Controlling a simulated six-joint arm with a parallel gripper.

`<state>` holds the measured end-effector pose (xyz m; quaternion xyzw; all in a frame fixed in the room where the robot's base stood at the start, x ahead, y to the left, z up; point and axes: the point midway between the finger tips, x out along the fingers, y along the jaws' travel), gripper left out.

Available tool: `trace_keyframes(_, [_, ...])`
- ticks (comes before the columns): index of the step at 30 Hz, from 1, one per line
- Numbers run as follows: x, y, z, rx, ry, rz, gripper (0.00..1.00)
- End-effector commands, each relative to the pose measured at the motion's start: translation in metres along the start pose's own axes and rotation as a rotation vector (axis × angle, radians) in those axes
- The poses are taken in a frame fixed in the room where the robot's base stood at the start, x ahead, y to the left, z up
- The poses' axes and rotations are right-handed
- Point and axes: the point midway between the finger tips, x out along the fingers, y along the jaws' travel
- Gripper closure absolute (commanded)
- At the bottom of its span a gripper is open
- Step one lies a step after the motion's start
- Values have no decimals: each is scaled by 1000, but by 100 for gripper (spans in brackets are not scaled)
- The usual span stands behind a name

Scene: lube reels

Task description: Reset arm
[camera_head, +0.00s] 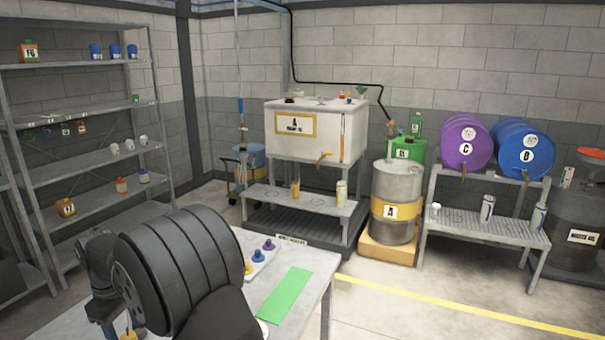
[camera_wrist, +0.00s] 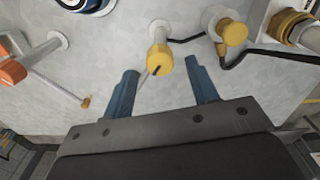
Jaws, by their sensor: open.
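My gripper (camera_wrist: 161,66) shows in the wrist view with two blue fingers spread apart and nothing held between them. A yellow-capped fitting (camera_wrist: 160,60) on a pale grey surface appears between the fingertips; I cannot tell whether they touch it. My dark arm links (camera_head: 185,270) fill the lower left of the head view.
Around the fingers are a second yellow fitting (camera_wrist: 233,33), a brass fitting (camera_wrist: 291,25) and an orange handle (camera_wrist: 13,72). The head view shows a white tank (camera_head: 315,150), drum A (camera_head: 397,185), a table with a green mat (camera_head: 285,294) and shelves (camera_head: 85,105).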

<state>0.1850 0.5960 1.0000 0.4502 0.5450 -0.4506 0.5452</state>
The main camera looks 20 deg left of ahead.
Motion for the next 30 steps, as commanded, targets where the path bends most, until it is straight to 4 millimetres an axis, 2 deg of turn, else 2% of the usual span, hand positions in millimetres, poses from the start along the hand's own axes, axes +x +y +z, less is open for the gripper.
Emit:
trace_keyframes(3, [16, 0, 0, 0, -1, 0, 47])
trace_keyframes(7, [26, 0, 0, 0, -1, -1, 47])
trace_keyframes(19, [29, 0, 0, 2, 1, 0, 47])
trace_keyframes(25, [18, 0, 0, 0, 2, 1, 47])
trace_keyframes(30, [-11, 0, -1, 0, 4, 2, 47])
